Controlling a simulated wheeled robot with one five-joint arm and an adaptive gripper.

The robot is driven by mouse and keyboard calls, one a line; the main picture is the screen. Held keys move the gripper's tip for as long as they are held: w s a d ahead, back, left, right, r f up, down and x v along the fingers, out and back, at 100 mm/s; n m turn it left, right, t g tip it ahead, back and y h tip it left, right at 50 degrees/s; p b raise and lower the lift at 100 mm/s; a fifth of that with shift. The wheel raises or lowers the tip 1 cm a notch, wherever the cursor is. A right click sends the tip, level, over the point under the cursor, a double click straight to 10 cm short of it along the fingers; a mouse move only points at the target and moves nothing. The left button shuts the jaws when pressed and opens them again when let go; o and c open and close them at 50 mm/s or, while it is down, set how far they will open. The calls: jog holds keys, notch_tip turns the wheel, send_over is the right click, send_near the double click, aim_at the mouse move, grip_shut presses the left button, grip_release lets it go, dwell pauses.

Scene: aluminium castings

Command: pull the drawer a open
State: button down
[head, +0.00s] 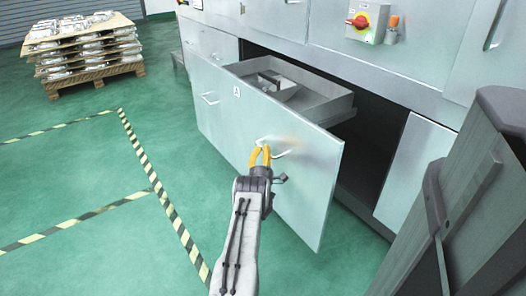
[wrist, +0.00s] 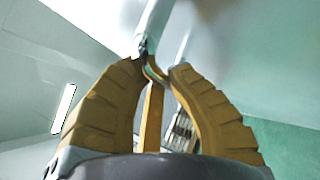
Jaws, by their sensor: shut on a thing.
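Drawer A (head: 222,117) is a pale grey-white front with a small "A" label, standing well out from the cabinet in the head view. Its open tray shows behind the front, with grey parts inside. My gripper (head: 261,152) has yellow fingers and is at the handle (head: 282,153) on the right part of this front. The fingers are shut on the handle. In the wrist view the yellow fingers (wrist: 158,68) close around the pale handle bar (wrist: 152,25). The exact contact between the fingertips is partly hidden.
A dark opening lies behind the drawer. A pallet of castings (head: 85,48) stands at the far left. The green floor with striped lines (head: 152,175) is clear left of the drawer.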

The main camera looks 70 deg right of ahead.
jog(key=c, duration=1.4)
grip_release()
jog(key=shift+w+r, duration=0.2)
jog(key=shift+r, duration=0.2)
jog(key=shift+o, duration=1.3)
jog(key=shift+f, duration=0.1)
jog(key=shift+s+f, duration=0.1)
jog(key=shift+a+f, duration=0.1)
jog(key=v, duration=1.1)
jog(key=shift+s+a+f, duration=0.15)
jog(key=shift+a+f, duration=0.05)
jog(key=shift+a, duration=0.1)
jog(key=shift+r, duration=0.1)
